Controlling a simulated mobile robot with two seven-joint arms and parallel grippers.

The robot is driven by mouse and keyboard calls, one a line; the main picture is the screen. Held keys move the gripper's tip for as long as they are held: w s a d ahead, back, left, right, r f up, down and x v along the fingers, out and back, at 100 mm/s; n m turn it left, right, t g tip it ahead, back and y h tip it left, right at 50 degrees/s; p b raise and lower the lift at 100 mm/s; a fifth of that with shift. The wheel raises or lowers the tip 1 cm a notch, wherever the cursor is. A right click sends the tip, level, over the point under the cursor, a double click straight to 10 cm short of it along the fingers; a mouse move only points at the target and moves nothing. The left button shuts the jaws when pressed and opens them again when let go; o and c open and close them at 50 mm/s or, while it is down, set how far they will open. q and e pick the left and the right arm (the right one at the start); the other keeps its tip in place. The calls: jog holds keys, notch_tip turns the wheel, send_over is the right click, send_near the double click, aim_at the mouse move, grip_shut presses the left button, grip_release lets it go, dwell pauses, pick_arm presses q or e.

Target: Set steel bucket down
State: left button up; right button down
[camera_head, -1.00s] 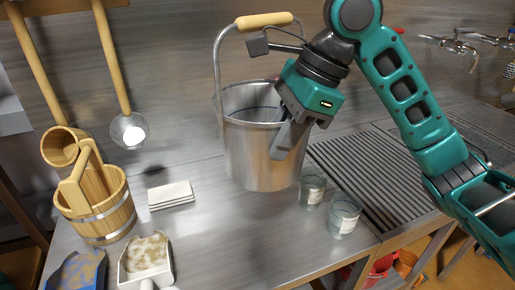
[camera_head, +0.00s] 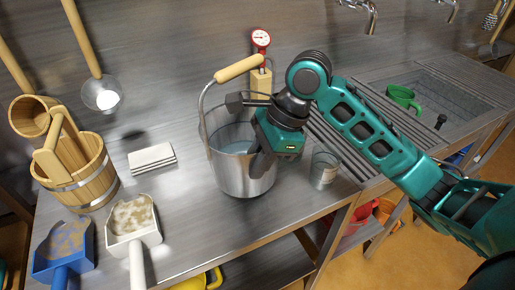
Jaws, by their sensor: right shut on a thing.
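The steel bucket (camera_head: 226,152) is at the middle of the steel counter (camera_head: 200,225), upright, with its wooden-gripped handle (camera_head: 239,68) raised. I cannot tell for sure whether its base touches the counter. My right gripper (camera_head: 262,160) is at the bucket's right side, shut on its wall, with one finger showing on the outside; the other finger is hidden. A glass jar (camera_head: 324,169) stands on the counter just right of the bucket. My left gripper does not show.
A wooden pail (camera_head: 84,178) with a ladle stands at the left. White cloths (camera_head: 152,158), a white scoop (camera_head: 133,222) and a blue scoop (camera_head: 63,250) lie nearby. A red dial thermometer (camera_head: 261,39) stands behind the bucket. A sink with a green mug (camera_head: 402,97) is at right.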

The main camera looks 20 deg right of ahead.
aim_at(257, 185)
jog(key=shift+f, duration=1.75)
jog(key=c, duration=1.4)
grip_release()
jog(key=shift+f, duration=0.15)
jog(key=o, duration=0.3)
jog(key=shift+o, duration=0.2)
jog(key=v, duration=1.2)
